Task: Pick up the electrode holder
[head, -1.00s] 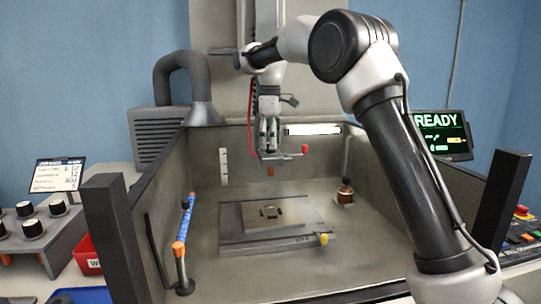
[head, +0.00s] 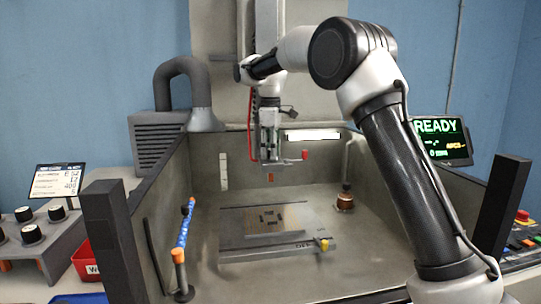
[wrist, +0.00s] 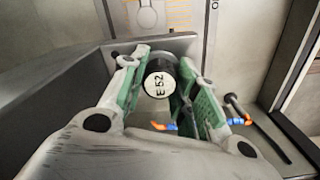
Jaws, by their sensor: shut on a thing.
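The electrode holder (wrist: 160,80) shows its round white end marked "E 52" and its dark rim in the wrist view. My gripper (wrist: 158,72) has its green-padded fingers on either side of it and is shut on it. In the head view my gripper (head: 269,138) is at the back of the machine tank, just above the grey chuck with a red-ended lever (head: 304,155). The holder is hard to make out there, and whether it still touches the chuck I cannot tell.
Below is a grey plate with a workpiece (head: 268,218) on the tank floor. A blue and orange hose (head: 184,235) stands at left, and a small brown-and-black thing (head: 345,200) at right. Dark posts flank the tank front. A screen (head: 437,126) reads READY.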

